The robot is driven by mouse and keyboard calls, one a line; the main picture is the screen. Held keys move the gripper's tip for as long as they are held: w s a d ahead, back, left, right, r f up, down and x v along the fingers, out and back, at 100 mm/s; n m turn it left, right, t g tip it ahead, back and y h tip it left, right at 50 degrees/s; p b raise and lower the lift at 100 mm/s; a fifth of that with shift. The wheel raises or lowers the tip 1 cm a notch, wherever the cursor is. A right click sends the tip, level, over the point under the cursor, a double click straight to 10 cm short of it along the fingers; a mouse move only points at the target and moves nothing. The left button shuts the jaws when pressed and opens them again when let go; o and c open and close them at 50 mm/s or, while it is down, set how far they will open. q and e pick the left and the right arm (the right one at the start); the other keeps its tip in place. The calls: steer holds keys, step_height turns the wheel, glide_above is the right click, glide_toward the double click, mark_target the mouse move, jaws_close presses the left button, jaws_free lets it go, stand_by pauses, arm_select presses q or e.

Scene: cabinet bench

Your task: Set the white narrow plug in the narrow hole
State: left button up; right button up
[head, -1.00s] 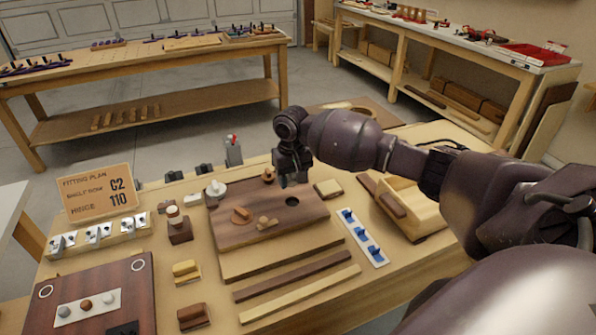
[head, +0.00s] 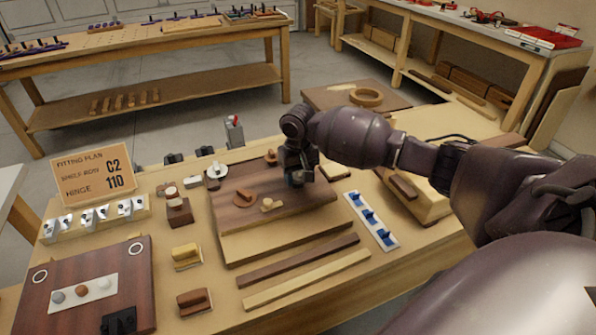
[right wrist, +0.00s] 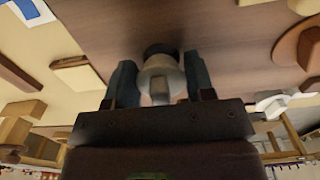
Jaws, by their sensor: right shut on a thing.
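My right gripper (head: 297,180) is low over the right part of the brown board (head: 300,203). In the right wrist view, its two fingers (right wrist: 159,82) are closed on the sides of a pale whitish plug (right wrist: 161,76). A dark round hole (right wrist: 160,48) in the board shows just past the plug, partly covered by it. I cannot tell whether the plug's tip is inside the hole or above it. In the head view the gripper hides both plug and hole. My left gripper is not in view.
A blue-and-white strip (head: 371,221) lies to the right.

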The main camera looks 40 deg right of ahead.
steer(key=shift+p, duration=0.8)
stand_by(1.9)
steer(key=shift+f, duration=0.65)
stand_by(1.1)
steer(key=o, duration=1.2)
